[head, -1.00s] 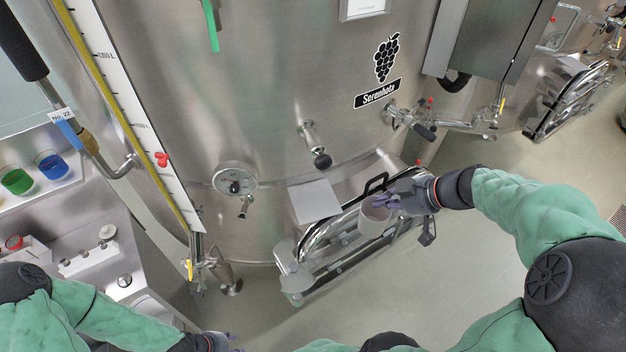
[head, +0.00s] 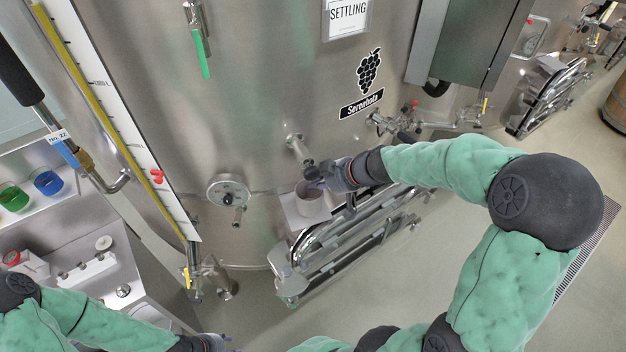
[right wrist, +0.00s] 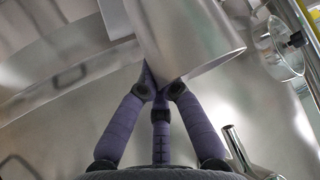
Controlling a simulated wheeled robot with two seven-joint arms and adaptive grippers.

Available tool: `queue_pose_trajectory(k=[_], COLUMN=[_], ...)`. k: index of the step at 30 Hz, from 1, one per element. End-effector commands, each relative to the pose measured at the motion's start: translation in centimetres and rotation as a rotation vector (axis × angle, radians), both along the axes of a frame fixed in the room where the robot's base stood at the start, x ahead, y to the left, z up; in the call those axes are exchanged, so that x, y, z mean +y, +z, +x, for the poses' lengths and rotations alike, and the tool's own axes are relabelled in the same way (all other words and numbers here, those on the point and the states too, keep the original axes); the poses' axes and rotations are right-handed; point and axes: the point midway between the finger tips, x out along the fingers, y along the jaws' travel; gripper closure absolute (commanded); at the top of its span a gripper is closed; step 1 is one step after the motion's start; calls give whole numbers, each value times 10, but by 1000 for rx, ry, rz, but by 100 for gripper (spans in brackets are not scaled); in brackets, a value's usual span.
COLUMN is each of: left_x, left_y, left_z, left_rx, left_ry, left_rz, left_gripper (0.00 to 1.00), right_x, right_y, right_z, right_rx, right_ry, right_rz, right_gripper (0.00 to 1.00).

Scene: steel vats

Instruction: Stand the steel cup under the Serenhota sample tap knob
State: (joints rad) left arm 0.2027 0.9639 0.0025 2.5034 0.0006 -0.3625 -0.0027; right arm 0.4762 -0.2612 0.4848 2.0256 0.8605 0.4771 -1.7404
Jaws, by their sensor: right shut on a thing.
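The steel cup (head: 312,206) is held by my right gripper (head: 324,178) in front of the Serenhota vat (head: 270,90). My right gripper is shut on the cup's side; the cup also fills the upper middle of the right wrist view (right wrist: 195,35). My left gripper (head: 215,343) shows partly at the bottom edge.
A dial gauge (head: 229,191) sits left of the tap, and it shows in the right wrist view (right wrist: 277,47). A steel manway door (head: 345,240) lies below. A valve pipe (head: 430,124) is at the right. A level scale (head: 110,110) and a shelf (head: 85,215) stand at the left.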

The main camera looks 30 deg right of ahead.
Motion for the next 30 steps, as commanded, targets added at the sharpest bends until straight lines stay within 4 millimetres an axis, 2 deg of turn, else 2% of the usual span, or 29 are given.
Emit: queue_pose_trajectory(k=[3,18,21,30], left_x=[0,0,0,0], left_y=[8,4,6,6], left_z=[0,0,0,0], left_rx=[0,0,0,0], left_ry=[0,0,0,0], left_rz=[0,0,0,0], left_gripper=[60,60,60,60], right_x=[8,6,6,6], right_y=[1,-8,-8,-7], right_z=[13,11,11,11], right_rx=[1,0,0,0], right_ry=[1,-1,-1,-1], right_rz=[1,-1,0,-1], right_gripper=[100,100,70,70])
